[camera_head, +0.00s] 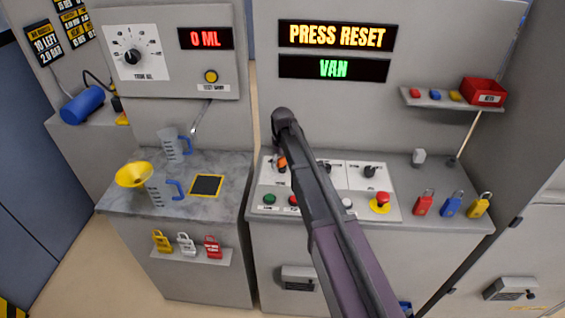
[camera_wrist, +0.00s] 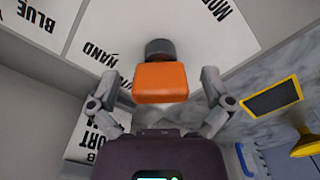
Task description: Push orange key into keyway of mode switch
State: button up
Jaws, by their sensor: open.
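The orange key (camera_wrist: 160,82) has a blocky orange head and is in the middle of the wrist view. It lines up with a dark round knob (camera_wrist: 160,47) on the white panel, seemingly the mode switch; how deep the key sits in it I cannot tell. In the head view a small part of the orange key (camera_head: 282,162) shows beside my arm. My gripper (camera_wrist: 161,78) is open, with one finger on each side of the key and a visible gap on both sides. The keyway itself is hidden behind the orange head.
The white control panel (camera_head: 385,207) carries a red mushroom button (camera_head: 381,198), a green button (camera_head: 270,199) and another dark knob (camera_head: 369,171). Padlocks (camera_head: 452,204) stand to its right. A yellow funnel (camera_head: 134,175) and jugs (camera_head: 176,146) stand on the left counter. A display reads PRESS RESET (camera_head: 336,35).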

aim_at(282, 157)
notch_tip(282, 157, up, 14)
jog(key=p, duration=1.3)
jog(key=shift+f, duration=0.2)
dwell(0.4)
jog(key=s+d+f+m+b, duration=0.2)
jog(key=s+d+m, duration=0.2)
jog(key=s+d, duration=0.7)
jog(key=s+d+f+m+b, duration=0.3)
jog(key=s+d, duration=0.7)
jog(key=s, duration=0.5)
jog(key=shift+d+f+m, duration=0.25)
jog(key=shift+d+m, duration=0.1)
jog(key=shift+m, duration=0.45)
